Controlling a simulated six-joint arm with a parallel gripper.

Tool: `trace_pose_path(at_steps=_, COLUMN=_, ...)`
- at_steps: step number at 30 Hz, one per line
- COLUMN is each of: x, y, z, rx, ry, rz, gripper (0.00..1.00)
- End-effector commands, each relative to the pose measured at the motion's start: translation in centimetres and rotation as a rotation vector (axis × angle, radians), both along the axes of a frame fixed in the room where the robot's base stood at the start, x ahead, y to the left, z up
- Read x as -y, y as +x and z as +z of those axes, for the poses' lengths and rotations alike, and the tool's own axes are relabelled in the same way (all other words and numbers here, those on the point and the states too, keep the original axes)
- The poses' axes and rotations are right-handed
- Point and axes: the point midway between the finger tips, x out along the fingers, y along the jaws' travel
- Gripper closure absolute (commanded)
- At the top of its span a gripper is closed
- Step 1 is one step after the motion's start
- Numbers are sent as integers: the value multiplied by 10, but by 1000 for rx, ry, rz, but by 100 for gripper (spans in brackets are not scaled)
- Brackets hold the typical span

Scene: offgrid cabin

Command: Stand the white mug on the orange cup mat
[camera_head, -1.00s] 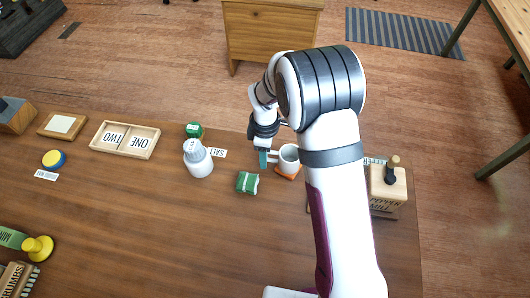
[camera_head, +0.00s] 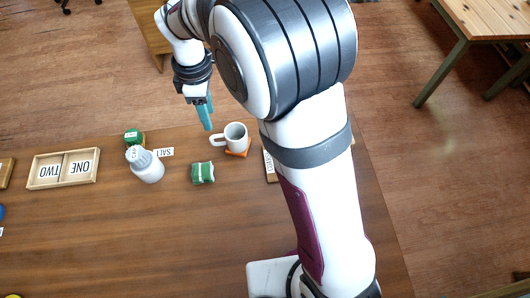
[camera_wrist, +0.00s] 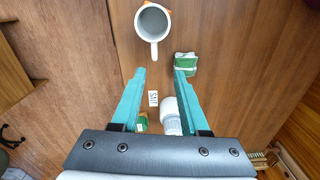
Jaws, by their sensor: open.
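My gripper (camera_head: 207,122) is raised beyond the table's far edge, to the left of the mug. In the wrist view its teal fingers (camera_wrist: 158,72) are apart with nothing between the tips, clear of the handle.
A green packet (camera_head: 203,172), a white bottle (camera_head: 147,165) and a green-topped jar (camera_head: 134,137) stand left of the mug, near the SALT label (camera_head: 160,153). A two-part wooden tray (camera_head: 64,183) lies farther left. My arm hides part of the table's right side.

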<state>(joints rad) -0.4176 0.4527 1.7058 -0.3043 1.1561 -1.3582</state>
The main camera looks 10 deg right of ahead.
Motion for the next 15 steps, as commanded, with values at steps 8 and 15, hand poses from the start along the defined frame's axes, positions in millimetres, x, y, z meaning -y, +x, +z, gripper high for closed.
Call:
trace_pose_path(at_steps=8, x=117, y=-159, z=72, rx=-87, ry=63, rz=-1300, gripper=55)
trace_pose_path(at_steps=15, x=133, y=-242, z=58, rx=-169, ry=76, rz=-1922, gripper=55)
